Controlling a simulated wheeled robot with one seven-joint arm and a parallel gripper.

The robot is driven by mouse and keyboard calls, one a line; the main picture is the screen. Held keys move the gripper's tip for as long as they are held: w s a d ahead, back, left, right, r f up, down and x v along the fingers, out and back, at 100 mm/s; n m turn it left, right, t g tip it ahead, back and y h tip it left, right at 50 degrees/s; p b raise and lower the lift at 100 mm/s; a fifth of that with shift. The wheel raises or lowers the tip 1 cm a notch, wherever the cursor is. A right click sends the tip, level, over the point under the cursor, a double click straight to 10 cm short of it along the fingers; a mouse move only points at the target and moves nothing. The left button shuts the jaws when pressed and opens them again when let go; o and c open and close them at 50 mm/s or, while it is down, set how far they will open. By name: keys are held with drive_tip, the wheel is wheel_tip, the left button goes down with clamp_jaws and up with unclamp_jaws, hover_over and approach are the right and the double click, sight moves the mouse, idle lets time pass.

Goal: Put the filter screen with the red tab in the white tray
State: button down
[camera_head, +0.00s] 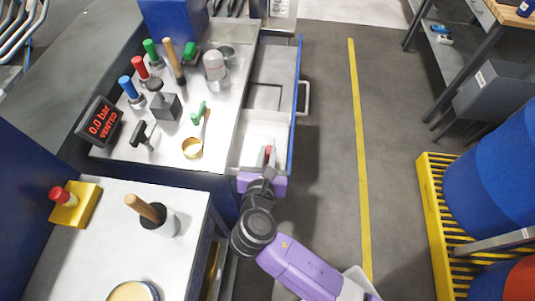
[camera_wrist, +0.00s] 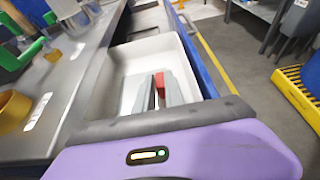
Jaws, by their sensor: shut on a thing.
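My gripper (camera_head: 268,160) is over the near end of the open drawer, above the white tray (camera_head: 252,120). In the wrist view my gripper (camera_wrist: 158,95) points down into the white tray (camera_wrist: 118,62), its fingers shut on the red tab (camera_wrist: 160,80). The red tab (camera_head: 267,150) also shows between the fingers in the head view. The rest of the filter screen is hidden by the fingers. I cannot tell whether it touches the tray floor.
A ring with a green handle (camera_head: 193,147) lies on the steel bench left of the drawer. Several coloured-handled tools and a gauge reading 0.0 bar (camera_head: 101,124) stand beyond it. The drawer's blue front (camera_head: 296,100) borders the tray on the right. Open floor lies further right.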

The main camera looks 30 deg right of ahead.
drive_tip(key=shift+f, duration=0.1)
drive_tip(key=c, duration=1.8)
unclamp_jaws()
drive_tip(key=shift+f, duration=0.1)
drive_tip(key=shift+c, duration=0.2)
drive_tip(key=o, duration=0.4)
drive_tip(key=shift+o, duration=0.2)
